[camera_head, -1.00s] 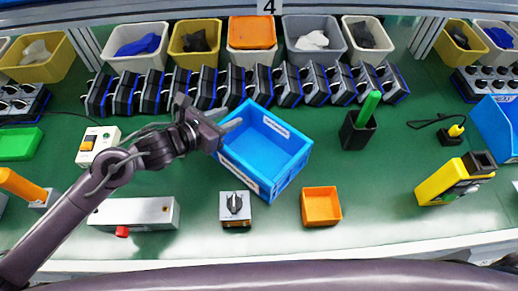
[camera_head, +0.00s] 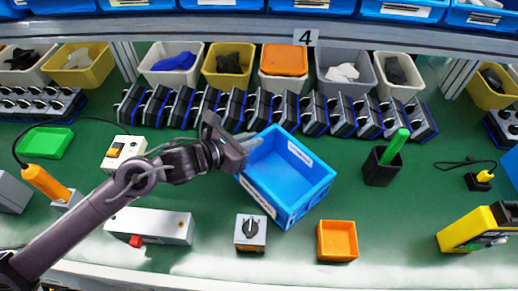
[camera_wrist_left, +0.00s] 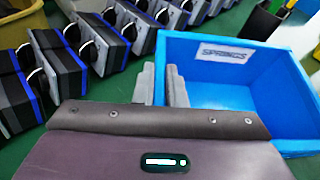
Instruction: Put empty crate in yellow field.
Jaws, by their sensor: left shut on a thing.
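The empty blue crate (camera_head: 281,205) is in the middle of the green table, turned at an angle, with a white label inside. It also shows in the left wrist view (camera_wrist_left: 215,88), where the label reads "SPRINGS". My left gripper (camera_head: 243,148) is at the crate's upper left wall. In the left wrist view its fingers (camera_wrist_left: 162,84) are on either side of that wall, shut on it. I cannot tell whether the crate is lifted off the table. No yellow field is in view. My right gripper is not in view.
A row of black switch modules (camera_head: 282,110) stands close behind the crate. A grey rotary switch (camera_head: 250,231) and an orange box (camera_head: 338,240) are in front. A black holder with a green pen (camera_head: 384,163) is to the right. Several bins line the back.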

